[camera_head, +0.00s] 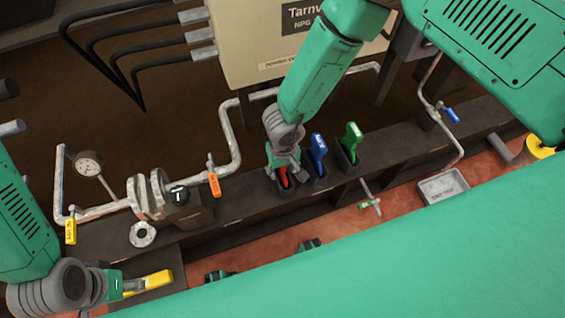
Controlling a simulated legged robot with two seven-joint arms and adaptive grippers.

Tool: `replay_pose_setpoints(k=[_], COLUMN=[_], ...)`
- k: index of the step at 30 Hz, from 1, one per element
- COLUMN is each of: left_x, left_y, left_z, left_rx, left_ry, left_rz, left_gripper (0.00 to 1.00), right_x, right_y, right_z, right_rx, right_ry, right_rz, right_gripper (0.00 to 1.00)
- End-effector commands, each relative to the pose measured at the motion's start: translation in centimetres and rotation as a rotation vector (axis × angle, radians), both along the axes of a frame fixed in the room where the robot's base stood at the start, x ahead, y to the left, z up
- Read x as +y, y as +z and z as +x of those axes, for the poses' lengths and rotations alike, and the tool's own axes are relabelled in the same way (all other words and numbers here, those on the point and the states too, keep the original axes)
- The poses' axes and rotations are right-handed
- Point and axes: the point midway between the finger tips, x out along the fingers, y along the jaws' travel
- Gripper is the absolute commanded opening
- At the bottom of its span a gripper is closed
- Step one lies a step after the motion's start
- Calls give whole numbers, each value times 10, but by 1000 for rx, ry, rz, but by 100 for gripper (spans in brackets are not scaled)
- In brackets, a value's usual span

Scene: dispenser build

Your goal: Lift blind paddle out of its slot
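Red (283,178), blue (318,150) and green (351,142) handles stand in dark slotted holders along the ledge. A yellow handle-like piece (157,281) lies at a dark block at lower left. I cannot tell for sure which piece is the blind paddle. A pair of pipe flanges (148,194) stands on the left, with a flat ring (143,235) in front. My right gripper (283,165) points down at the red handle and partly covers it. My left gripper (118,283) is beside the yellow piece. The fingers of both are too small or hidden to read.
A pressure gauge (88,164), pipework and an orange-tagged valve (214,182) stand near the flanges. A beige cabinet (245,45) is behind. A grey tray (443,187) lies at right. My own green body covers the lower right.

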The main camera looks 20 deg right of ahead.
Motion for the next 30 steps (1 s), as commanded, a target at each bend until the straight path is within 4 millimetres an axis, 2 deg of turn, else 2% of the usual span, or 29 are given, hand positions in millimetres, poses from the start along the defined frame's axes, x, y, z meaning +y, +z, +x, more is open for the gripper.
replay_pose_setpoints(k=[4,12,13,16,23,30], left_x=[0,0,0,0,0,0], left_y=[-3,-3,-3,-3,-2,6], left_z=[0,0,0,0,0,0], left_rx=[0,0,0,0,0,0], left_ry=[0,0,0,0,0,0], left_rz=[0,0,0,0,0,0], left_gripper=[40,40,40,40,40,40], right_x=[0,0,0,0,0,0], right_y=[-9,-9,-9,-9,-8,2], right_z=[1,0,0,0,0,1], right_rx=[-1,-1,-1,-1,-1,-2], right_ry=[0,0,0,0,0,-1], right_rz=[-1,-1,-1,-1,-1,0], right_gripper=[40,40,36,1,0,0])
